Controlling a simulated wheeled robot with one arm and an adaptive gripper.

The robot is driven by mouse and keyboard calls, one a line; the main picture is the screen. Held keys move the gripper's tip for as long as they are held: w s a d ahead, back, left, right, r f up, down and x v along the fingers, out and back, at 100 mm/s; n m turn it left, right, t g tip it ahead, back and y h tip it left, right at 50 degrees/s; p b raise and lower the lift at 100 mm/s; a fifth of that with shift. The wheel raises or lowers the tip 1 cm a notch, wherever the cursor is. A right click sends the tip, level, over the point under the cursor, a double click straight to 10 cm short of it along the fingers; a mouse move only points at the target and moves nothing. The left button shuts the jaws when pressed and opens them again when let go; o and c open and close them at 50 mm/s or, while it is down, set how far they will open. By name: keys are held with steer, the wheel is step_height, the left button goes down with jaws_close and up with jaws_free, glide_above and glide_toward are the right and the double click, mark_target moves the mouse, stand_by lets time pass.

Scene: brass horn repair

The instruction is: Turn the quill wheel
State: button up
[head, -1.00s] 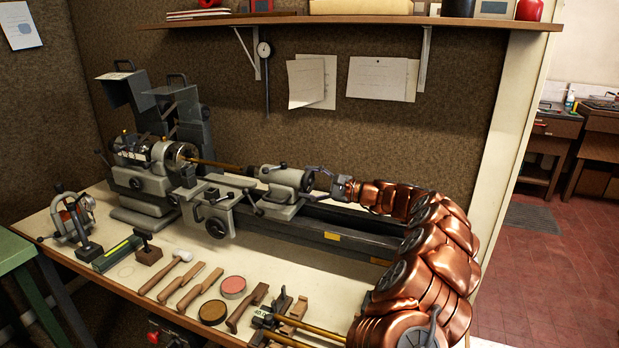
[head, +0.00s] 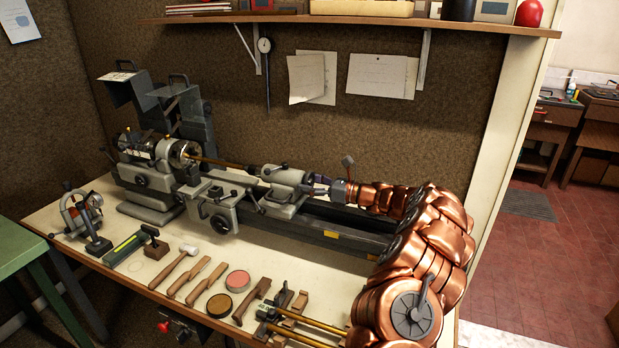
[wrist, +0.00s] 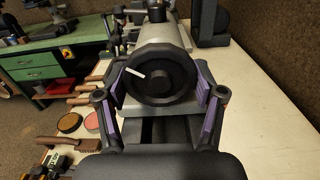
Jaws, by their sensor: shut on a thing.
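The quill wheel (wrist: 155,88) is a round black handwheel with a hub and a white mark at its upper left. It faces me at the end of the grey tailstock (head: 285,179) of the lathe. My gripper (wrist: 161,88) has its purple-padded fingers on the left and right sides of the wheel's rim, shut on it. In the head view my gripper (head: 322,185) meets the tailstock's right end. The wheel is mostly hidden there by the fingers.
The lathe bed (head: 335,226) runs under the tailstock. A mallet (head: 177,262), wooden tools and two round tins, one pink (head: 237,281), lie on the bench in front. A shelf (head: 350,22) hangs above. The bench strip before the bed is partly clear.

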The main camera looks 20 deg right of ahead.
steer(key=shift+m+p, duration=0.95)
steer(key=shift+m, duration=0.75)
steer(key=shift+f, duration=0.1)
steer(key=shift+a, duration=0.1)
steer(key=o, duration=1.1)
steer(key=shift+o, duration=0.2)
steer(key=shift+s, duration=0.1)
steer(key=v, duration=1.2)
